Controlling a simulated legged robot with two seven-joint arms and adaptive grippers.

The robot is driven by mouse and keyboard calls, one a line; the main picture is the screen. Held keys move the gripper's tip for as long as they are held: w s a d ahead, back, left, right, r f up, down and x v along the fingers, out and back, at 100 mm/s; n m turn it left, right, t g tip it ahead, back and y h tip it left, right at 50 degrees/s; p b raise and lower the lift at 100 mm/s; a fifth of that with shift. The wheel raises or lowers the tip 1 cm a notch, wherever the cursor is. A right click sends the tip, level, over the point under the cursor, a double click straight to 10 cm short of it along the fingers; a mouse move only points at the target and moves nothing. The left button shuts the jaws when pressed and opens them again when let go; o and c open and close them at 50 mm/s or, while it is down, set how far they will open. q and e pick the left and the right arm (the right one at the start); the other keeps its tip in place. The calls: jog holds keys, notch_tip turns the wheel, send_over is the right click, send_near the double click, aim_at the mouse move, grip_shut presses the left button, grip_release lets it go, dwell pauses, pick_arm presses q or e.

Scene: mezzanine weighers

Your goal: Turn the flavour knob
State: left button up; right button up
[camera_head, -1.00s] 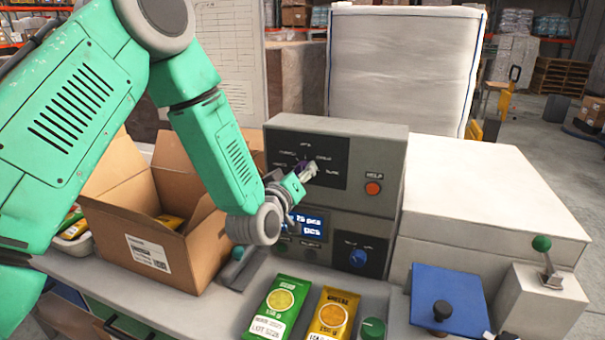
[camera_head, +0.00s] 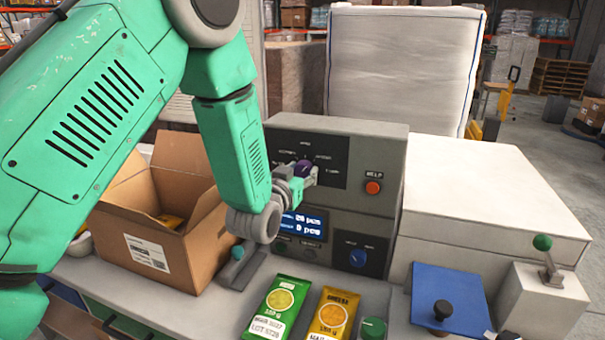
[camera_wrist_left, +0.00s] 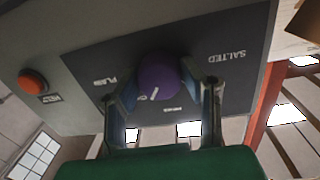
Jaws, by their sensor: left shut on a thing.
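The purple flavour knob (camera_head: 303,168) sits on the dark upper panel (camera_head: 330,150) of the grey control box, with small flavour labels around it. In the left wrist view the knob (camera_wrist_left: 157,77) is round, with a white pointer mark, and labels including "SALTED" and "PLAIN" show near it. My left gripper (camera_head: 305,178) reaches the panel from the left, its fingers on either side of the knob. In the left wrist view my left gripper (camera_wrist_left: 160,95) is shut on the knob. My right gripper is not in view.
A red HELP button (camera_head: 373,187) is right of the panel. Below are a lit display (camera_head: 303,222) and a blue knob (camera_head: 358,258). A green packet (camera_head: 279,307) and a yellow packet (camera_head: 333,315) lie in front. An open cardboard box (camera_head: 165,225) stands left, under my arm.

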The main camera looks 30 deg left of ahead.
pick_arm(q)
jog(key=shift+f+m, duration=0.1)
jog(key=shift+m, duration=0.5)
jog(key=shift+s, duration=0.1)
jog(key=o, duration=1.1)
jog(key=shift+o, duration=0.2)
jog(key=shift+s, duration=0.25)
jog(key=s+d, duration=0.2)
jog(key=s, duration=0.9)
jog(key=shift+d+r, duration=0.15)
jog(key=shift+r, duration=0.1)
